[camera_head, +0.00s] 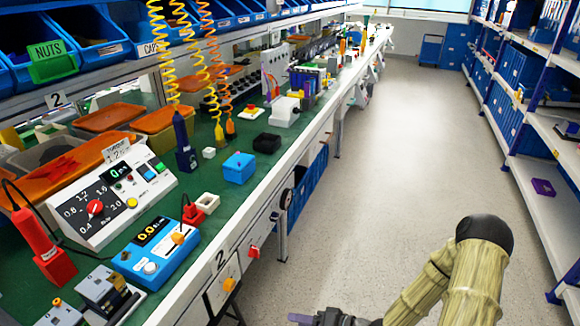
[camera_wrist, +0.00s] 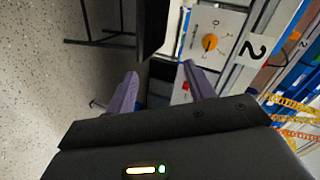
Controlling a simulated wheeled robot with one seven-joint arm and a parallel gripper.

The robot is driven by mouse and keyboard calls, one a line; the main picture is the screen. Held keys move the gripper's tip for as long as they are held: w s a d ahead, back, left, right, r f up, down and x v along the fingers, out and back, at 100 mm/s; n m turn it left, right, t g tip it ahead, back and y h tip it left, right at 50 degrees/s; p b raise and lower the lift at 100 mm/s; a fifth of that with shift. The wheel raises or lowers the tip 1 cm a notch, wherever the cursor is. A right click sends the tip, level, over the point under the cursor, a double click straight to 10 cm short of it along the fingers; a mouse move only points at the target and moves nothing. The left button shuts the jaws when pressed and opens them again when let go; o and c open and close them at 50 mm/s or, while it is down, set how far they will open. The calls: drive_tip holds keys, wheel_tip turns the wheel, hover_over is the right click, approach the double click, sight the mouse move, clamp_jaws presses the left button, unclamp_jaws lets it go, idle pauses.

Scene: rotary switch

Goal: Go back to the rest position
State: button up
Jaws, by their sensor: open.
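My gripper (camera_head: 302,318) is at the bottom edge of the head view, over the aisle floor to the right of the workbench. Only a purple fingertip and part of the dark body show there. In the wrist view my gripper (camera_wrist: 163,78) has its two purple fingers spread apart, with nothing held between them. The orange rotary knob (camera_head: 229,285) is on a pale plate on the bench front, left of my gripper and apart from it. This knob also shows in the wrist view (camera_wrist: 210,42), beyond the right finger. Its exact setting is too small to read.
A red switch (camera_head: 253,252) is on the bench front. The workbench (camera_head: 215,235) holds a torque box (camera_head: 110,200), a blue meter (camera_head: 158,250) and hanging coiled tools. Shelving (camera_head: 545,205) stands along the right side. The aisle floor (camera_head: 400,170) is clear.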

drive_tip(key=w+d+r+n+g+h, duration=0.2)
drive_tip(key=d+r+h, duration=0.4)
drive_tip(key=d+h, duration=0.55)
drive_tip(key=s+r+m+h, duration=0.1)
drive_tip(key=s+r, duration=0.3)
drive_tip(key=r, duration=0.3)
drive_tip(key=s+r+h, duration=0.1)
drive_tip(key=s+r, duration=0.3)
drive_tip(key=r, duration=0.2)
wheel_tip(320, 180, up, 28)
drive_tip(key=p, duration=2.8)
drive_tip(key=shift+r+g, duration=0.2)
drive_tip(key=shift+g, duration=0.1)
drive_tip(key=shift+s+y, duration=0.1)
drive_tip(key=shift+y, duration=0.15)
